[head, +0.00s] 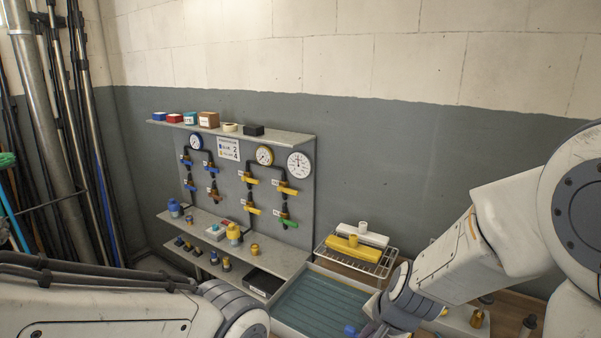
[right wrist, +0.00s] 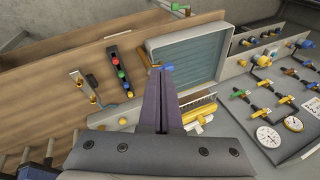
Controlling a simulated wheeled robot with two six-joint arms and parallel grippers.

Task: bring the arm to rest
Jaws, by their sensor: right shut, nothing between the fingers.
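My right arm comes in from the right in the head view and reaches down to the bottom edge, where its gripper is mostly cut off. In the right wrist view my right gripper (right wrist: 163,72) is shut and empty, its fingers pointing toward the near side of a teal-floored tray (right wrist: 187,60). A small blue part (right wrist: 168,68) shows right by the fingertips; I cannot tell whether they touch it. It also shows in the head view (head: 350,330). My left arm crosses the lower left of the head view, and its gripper is out of frame.
A valve panel (head: 233,185) with gauges and coloured handles stands on a grey shelf unit. A wire rack (head: 380,262) holds a yellow and a white part behind the tray (head: 318,300). A strip with coloured knobs (right wrist: 120,72) lies beside the tray. Poles (head: 60,130) lean at left.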

